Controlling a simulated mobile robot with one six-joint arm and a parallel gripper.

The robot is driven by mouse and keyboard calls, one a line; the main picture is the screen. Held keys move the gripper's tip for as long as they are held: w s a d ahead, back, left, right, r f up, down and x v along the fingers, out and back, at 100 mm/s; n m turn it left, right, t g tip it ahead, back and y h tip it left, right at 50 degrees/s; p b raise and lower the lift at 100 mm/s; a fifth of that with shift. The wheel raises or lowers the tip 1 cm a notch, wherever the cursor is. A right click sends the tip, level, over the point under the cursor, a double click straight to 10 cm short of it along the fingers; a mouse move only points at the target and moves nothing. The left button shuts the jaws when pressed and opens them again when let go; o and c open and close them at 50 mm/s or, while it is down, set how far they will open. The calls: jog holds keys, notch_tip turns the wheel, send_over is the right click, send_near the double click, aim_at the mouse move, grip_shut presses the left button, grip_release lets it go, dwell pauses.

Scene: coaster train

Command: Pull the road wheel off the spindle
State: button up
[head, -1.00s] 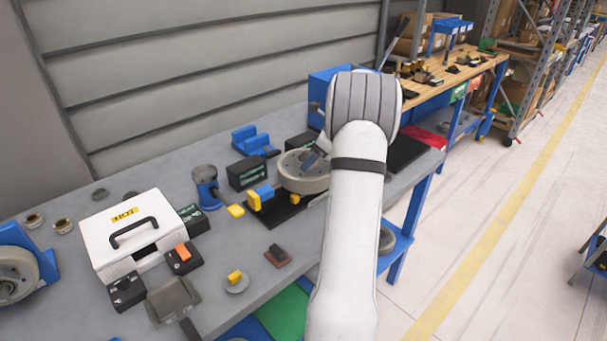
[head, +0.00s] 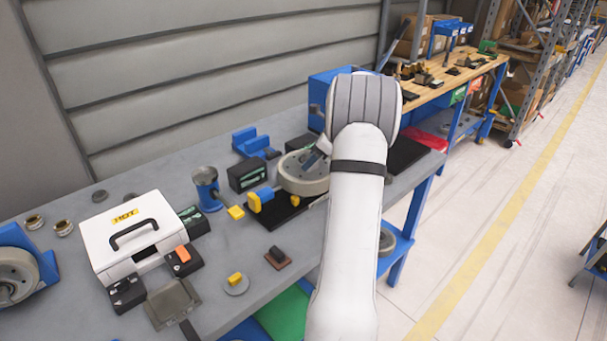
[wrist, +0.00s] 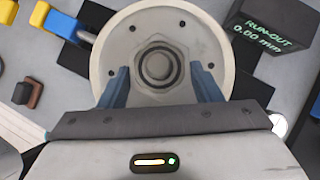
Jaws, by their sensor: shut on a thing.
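The road wheel (head: 305,185) is a pale grey disc lying flat over a dark base on the bench. In the wrist view the wheel (wrist: 200,32) fills the upper middle, with small bolt holes and a raised hub (wrist: 157,66) at its centre. My gripper (wrist: 165,77) is over the wheel, its two blue fingers either side of the hub and shut on it. In the head view my arm partly hides the wheel's right side. The spindle under the wheel is hidden, and I cannot tell whether the wheel still sits fully on it.
A blue clamp with a yellow end (head: 255,202) is left of the wheel. A black run-out gauge box (head: 247,174) stands behind it; its display (wrist: 265,38) reads 0.00 mm. A dark pad lies right of the wheel.

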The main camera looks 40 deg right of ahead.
grip_shut()
jog(key=shift+w+d+r, duration=0.1)
jog(key=shift+w+r, duration=0.05)
jog(key=shift+r, duration=0.2)
jog(key=shift+r+p, duration=0.2)
jog(key=shift+p, duration=0.1)
notch_tip(320, 180, up, 8)
jog(key=p, duration=0.7)
dwell(1.3)
jog(key=shift+w+r+p, duration=0.1)
jog(key=shift+r+p, duration=0.5)
jog(key=shift+r, duration=0.1)
jog(key=shift+r+p, duration=0.3)
jog(key=shift+r, duration=0.15)
notch_tip(320, 180, up, 4)
jog(key=p, duration=0.3)
jog(key=shift+p, duration=0.35)
